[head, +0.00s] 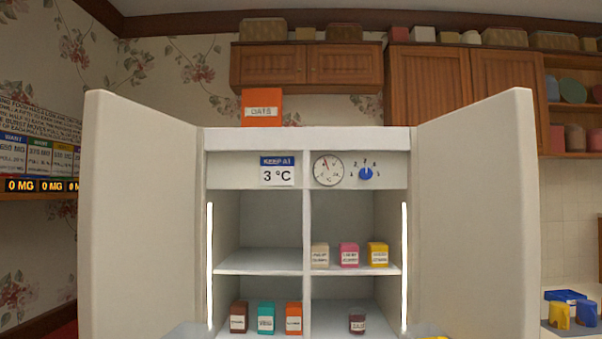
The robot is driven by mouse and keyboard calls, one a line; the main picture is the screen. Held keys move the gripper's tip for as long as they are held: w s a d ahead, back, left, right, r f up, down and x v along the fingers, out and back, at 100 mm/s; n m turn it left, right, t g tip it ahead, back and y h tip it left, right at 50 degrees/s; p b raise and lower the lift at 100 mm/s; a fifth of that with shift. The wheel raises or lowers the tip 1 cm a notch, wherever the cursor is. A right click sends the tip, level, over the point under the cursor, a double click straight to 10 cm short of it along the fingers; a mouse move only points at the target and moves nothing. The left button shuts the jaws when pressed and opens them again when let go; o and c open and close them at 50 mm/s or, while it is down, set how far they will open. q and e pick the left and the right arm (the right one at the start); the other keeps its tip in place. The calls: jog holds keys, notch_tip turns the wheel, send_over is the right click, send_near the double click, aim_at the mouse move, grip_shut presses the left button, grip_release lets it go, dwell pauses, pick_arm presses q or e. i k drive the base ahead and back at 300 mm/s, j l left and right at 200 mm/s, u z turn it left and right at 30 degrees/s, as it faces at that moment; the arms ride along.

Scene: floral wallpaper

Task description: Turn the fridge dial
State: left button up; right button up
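The white fridge (300,139) stands straight ahead in the head view with both doors swung wide open. A blue dial knob (366,174) sits at the right of the panel inside its top, with small numbers around its upper side. Left of it is a round white gauge (328,170) with a needle, its scale too small to read. A sign (277,170) left of the gauge reads "KEEP AT 3 °C". Neither of my grippers can be made out in the view.
The left door (140,220) and right door (478,220) flank the opening. Small labelled boxes, including a pink one (349,255), stand on the shelves. An orange oats box (262,107) stands on top. Blue and yellow items (559,315) sit on a counter at lower right.

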aim_at(366, 173)
jog(key=i+j+z, duration=0.15)
jog(key=i, duration=0.5)
jog(key=i+j+z, duration=0.1)
jog(key=i, duration=0.55)
